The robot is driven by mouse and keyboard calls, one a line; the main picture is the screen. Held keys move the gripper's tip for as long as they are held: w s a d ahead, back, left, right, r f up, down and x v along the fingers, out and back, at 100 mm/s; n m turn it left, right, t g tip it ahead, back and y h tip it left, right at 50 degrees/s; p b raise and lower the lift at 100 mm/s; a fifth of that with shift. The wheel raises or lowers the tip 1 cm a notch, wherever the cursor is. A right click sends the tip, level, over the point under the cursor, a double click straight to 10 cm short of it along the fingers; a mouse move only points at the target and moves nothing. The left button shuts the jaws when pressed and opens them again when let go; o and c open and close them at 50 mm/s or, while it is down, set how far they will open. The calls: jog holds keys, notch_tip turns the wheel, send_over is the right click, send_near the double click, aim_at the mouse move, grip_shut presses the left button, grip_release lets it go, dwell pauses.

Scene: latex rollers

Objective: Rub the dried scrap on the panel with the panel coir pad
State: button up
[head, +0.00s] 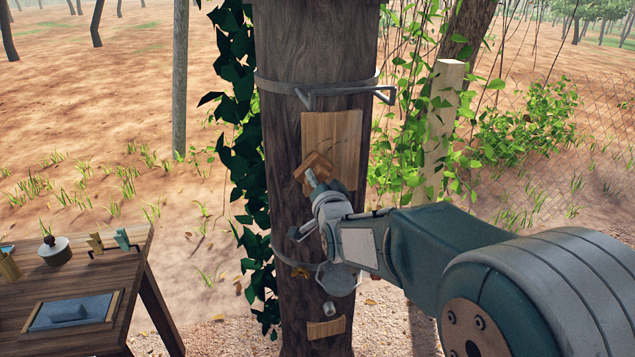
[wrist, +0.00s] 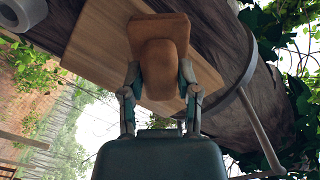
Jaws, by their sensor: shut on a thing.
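The panel (head: 344,133) is a light wooden board fixed upright on the dark trunk; it also shows in the wrist view (wrist: 95,40). The panel coir pad (head: 314,172) is a brown block with a rounded grip, at the panel's lower left. My gripper (head: 316,184) is shut on the pad's grip, seen between both fingers in the wrist view (wrist: 160,78). The pad's face is against or very close to the panel; I cannot tell which. I cannot make out the dried scrap clearly; thin dark marks show at the panel's right, and the pad hides part of the lower left.
A metal bracket (head: 345,92) juts from the trunk above the panel. A cup on a ring (head: 338,280) hangs below. A wooden table (head: 135,262) with a tray, a pot and clips stands at left. Ivy (head: 240,110) and a post (head: 440,125) flank the trunk.

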aim_at(314, 160)
jog(key=shift+w+a, duration=0.1)
jog(key=shift+w, duration=0.2)
jog(key=shift+w+d, duration=0.2)
jog(key=shift+d, duration=0.7)
jog(key=shift+w+d, duration=0.15)
jog(key=shift+d, duration=0.7)
jog(key=shift+w+d+r, duration=0.1)
jog(key=shift+w+d, duration=0.2)
jog(key=shift+d, duration=0.55)
jog(key=shift+w+d, duration=0.3)
jog(key=shift+d, duration=0.5)
jog(key=shift+r, duration=0.8)
jog(key=shift+s+a, duration=0.35)
jog(key=shift+a, duration=0.8)
jog(key=shift+s+a, duration=0.3)
jog(key=shift+a, duration=0.9)
jog(key=shift+s+a, duration=0.35)
jog(key=shift+a, duration=0.8)
jog(key=shift+d+r, duration=0.1)
jog(key=shift+r, duration=0.8)
jog(key=shift+w+d, duration=0.35)
jog(key=shift+d, duration=0.8)
jog(key=shift+w+d, duration=0.35)
jog(key=shift+d, duration=0.75)
jog(key=shift+w+d, duration=0.35)
jog(key=shift+d, duration=0.8)
jog(key=shift+s, duration=0.1)
